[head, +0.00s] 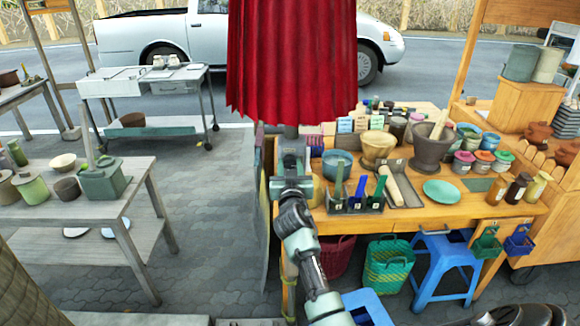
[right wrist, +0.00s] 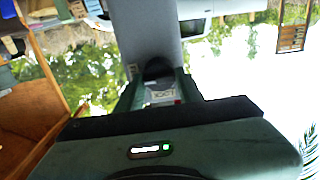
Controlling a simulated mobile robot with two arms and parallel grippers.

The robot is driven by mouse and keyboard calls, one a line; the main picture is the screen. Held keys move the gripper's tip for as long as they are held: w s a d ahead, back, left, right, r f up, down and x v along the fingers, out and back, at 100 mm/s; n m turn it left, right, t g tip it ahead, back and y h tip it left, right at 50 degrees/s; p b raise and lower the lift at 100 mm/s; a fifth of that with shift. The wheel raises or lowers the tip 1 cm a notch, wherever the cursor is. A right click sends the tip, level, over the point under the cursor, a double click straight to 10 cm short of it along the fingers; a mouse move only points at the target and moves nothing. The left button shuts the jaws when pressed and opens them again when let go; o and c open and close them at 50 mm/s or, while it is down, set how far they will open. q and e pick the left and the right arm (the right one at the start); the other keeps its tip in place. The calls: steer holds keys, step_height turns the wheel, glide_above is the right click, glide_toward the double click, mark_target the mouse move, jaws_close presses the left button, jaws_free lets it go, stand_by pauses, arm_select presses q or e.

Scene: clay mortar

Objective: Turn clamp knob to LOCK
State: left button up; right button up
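A grey post (right wrist: 148,28) rises in front of my right gripper in the right wrist view. A small black rounded knob (right wrist: 156,68) sits low on it. A pale label (right wrist: 162,93) with lettering like LOCK shows between the fingers. My right gripper (right wrist: 158,78) has one green finger on each side of the knob; I cannot tell whether they press on it. In the head view, my right gripper (head: 290,158) is at the left end of the wooden stall table, just below the red curtain, and the knob is hidden there. My left gripper is not in view.
The red curtain (head: 292,55) hangs directly above my right gripper. The wooden table (head: 450,215) to the right is crowded with pots, jars and a mortar (head: 433,152). A grey side table (head: 140,185) stands at left. The paving (head: 215,220) between is clear.

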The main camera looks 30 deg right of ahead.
jaws_close()
steer(key=shift+n, duration=0.3)
steer(key=n+b, duration=0.1)
steer(key=n, duration=0.6)
steer(key=shift+a+f, duration=0.1)
steer(key=n, duration=0.5)
steer(key=shift+w, duration=0.1)
steer(key=n+p, duration=0.1)
steer(key=n, duration=0.4)
steer(key=shift+f, duration=0.15)
steer(key=shift+n, duration=0.3)
steer(key=shift+a, duration=0.1)
